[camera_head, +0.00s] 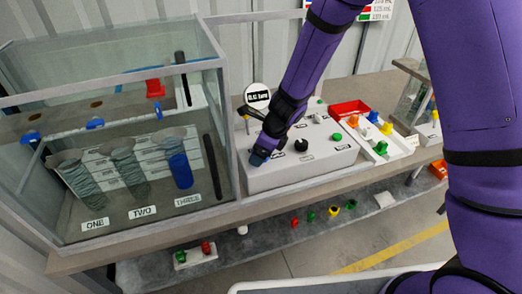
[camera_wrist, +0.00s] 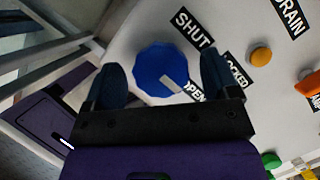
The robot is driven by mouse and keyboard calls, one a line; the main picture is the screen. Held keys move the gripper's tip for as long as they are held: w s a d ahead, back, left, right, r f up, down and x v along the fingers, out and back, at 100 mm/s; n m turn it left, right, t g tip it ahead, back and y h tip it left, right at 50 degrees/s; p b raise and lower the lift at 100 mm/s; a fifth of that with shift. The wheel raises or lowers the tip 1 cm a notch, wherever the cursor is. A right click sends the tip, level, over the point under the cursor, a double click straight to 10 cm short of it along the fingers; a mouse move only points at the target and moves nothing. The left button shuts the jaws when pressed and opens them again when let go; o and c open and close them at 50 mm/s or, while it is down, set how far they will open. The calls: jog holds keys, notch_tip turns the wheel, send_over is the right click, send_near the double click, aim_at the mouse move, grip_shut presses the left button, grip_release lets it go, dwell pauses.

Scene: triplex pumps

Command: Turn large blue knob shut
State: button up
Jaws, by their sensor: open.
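The large blue knob (camera_wrist: 158,66) is a faceted disc with a pale pointer bar on its lower right. In the wrist view it sits on the white control panel (camera_wrist: 225,35), with a SHUT label (camera_wrist: 193,27) at its upper right and a partly hidden OPEN label (camera_wrist: 195,92) below that. The pointer bar is angled toward the OPEN label. My gripper (camera_wrist: 163,80) is open, with one dark finger on each side of the knob. I cannot tell whether the fingers touch it. In the head view my gripper (camera_head: 260,157) is at the panel's left end and hides most of the knob.
A glass tank (camera_head: 120,130) with cylinders labelled ONE, TWO and THREE stands close on the left. A red tray (camera_head: 350,109) and colored parts lie beyond.

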jog(key=shift+f, duration=0.1)
jog(key=shift+c, duration=0.2)
jog(key=c, duration=0.9)
jog(key=shift+n, duration=0.3)
jog(key=n+g, duration=0.1)
jog(key=n, duration=0.2)
jog(key=shift+w+n+g, duration=0.1)
jog(key=shift+n+g, duration=0.2)
jog(key=n+g, duration=0.1)
jog(key=n, duration=0.3)
jog(key=shift+n+g, duration=0.3)
jog(key=shift+g, duration=0.1)
jog(key=n+g+h, duration=0.1)
jog(key=n, duration=0.3)
jog(key=shift+n, duration=0.3)
jog(key=n+g+h, duration=0.1)
jog(key=n, duration=0.3)
jog(key=shift+n, duration=0.3)
jog(key=shift+h, duration=0.3)
